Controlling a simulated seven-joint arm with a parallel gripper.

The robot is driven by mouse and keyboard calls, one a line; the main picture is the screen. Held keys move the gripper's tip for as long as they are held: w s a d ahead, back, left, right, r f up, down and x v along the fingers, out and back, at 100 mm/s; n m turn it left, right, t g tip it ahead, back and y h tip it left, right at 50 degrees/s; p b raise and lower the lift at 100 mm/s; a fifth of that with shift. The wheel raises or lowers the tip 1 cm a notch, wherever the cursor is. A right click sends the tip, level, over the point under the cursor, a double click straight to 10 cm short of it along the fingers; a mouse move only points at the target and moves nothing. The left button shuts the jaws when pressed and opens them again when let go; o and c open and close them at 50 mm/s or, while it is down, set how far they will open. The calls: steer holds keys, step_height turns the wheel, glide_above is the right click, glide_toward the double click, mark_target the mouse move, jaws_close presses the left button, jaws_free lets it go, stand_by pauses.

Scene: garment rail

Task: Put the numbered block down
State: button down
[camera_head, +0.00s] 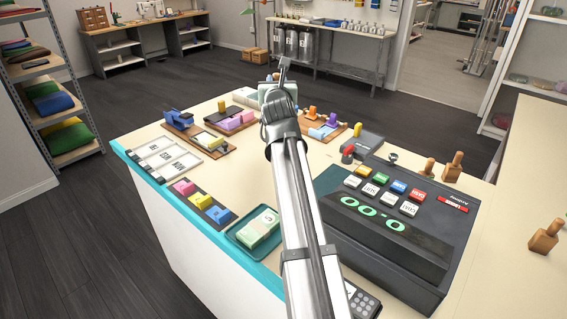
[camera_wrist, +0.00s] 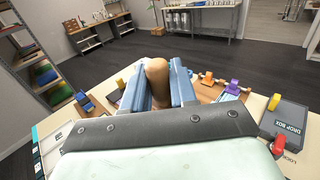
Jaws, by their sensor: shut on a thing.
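My gripper (camera_wrist: 157,70) shows in the wrist view with two blue fingers closed around a brown wooden piece with a rounded top (camera_wrist: 157,90). Its lower part is hidden behind my gripper's body, and no number shows on it. In the head view my arm hides most of the gripper and the held piece.
A white tray of lettered cards (camera_head: 165,158) lies at the bench's left. A dark tray (camera_head: 236,236) holds a green bundle (camera_head: 262,224). A large dark console (camera_head: 385,248) fills the right. Wooden-handled pieces (camera_head: 453,165) stand behind it.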

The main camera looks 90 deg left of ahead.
steer(key=shift+s+d+f, duration=0.1)
steer(key=shift+s+f, duration=0.25)
steer(key=shift+f, duration=3.15)
steer(key=shift+s+d+f, duration=0.1)
steer(key=shift+s+f, duration=0.25)
steer(key=shift+f, duration=3.2)
steer(key=shift+s+d+f, duration=0.1)
steer(key=shift+s+f, duration=0.25)
steer(key=shift+f, duration=3.15)
steer(key=shift+f, duration=0.1)
steer(key=c, duration=0.9)
jaws_free()
steer(key=d, duration=1.2)
steer(key=shift+c, duration=0.2)
